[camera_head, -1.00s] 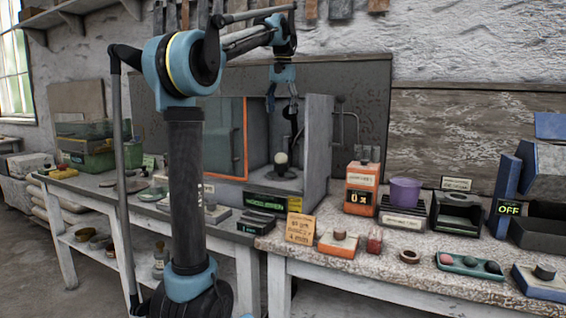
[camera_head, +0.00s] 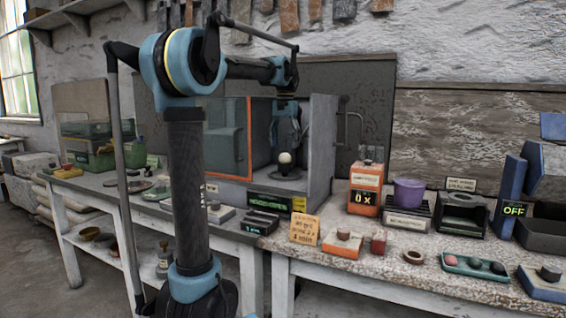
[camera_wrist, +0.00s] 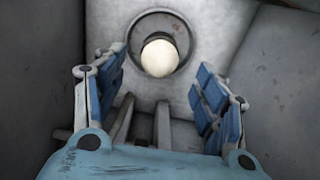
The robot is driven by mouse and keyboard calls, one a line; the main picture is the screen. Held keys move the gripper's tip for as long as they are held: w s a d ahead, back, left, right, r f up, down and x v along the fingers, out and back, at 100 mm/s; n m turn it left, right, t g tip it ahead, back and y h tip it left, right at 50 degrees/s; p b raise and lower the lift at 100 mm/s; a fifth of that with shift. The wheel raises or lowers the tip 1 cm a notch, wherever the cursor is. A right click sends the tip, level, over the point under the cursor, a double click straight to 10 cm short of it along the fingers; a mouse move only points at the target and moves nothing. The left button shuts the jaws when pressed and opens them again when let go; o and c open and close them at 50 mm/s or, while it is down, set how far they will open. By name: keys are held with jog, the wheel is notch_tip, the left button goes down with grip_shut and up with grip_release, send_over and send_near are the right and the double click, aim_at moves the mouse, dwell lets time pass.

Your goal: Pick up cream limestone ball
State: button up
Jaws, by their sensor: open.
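The cream limestone ball (camera_head: 285,158) sits on a dark round stand (camera_head: 287,173) inside an open-fronted grey cabinet on the bench. In the wrist view the ball (camera_wrist: 160,57) shows at the top centre, on a grey round dish (camera_wrist: 194,28). My gripper (camera_wrist: 165,88) is open, with its blue-padded fingers spread wide left and right. The ball lies between and beyond the fingertips, and nothing is held. In the head view my gripper (camera_head: 286,140) hangs down inside the cabinet just above the ball. Its fingers are small and partly dark there.
The cabinet's right wall (camera_head: 321,150) and the orange-framed glass panel (camera_head: 249,140) stand close on either side of my arm. In front are a green-lettered display (camera_head: 268,201) and a cardboard sign (camera_head: 304,229). An orange device (camera_head: 365,190) and a purple bowl (camera_head: 408,191) stand to the right.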

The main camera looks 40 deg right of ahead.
aim_at(285, 154)
jog(key=shift+w+d+f, duration=0.1)
jog(key=shift+f, duration=1.3)
jog(key=shift+w+d+f, duration=0.1)
jog(key=shift+f, duration=1.25)
jog(key=shift+c, duration=0.3)
jog(key=c, duration=1.2)
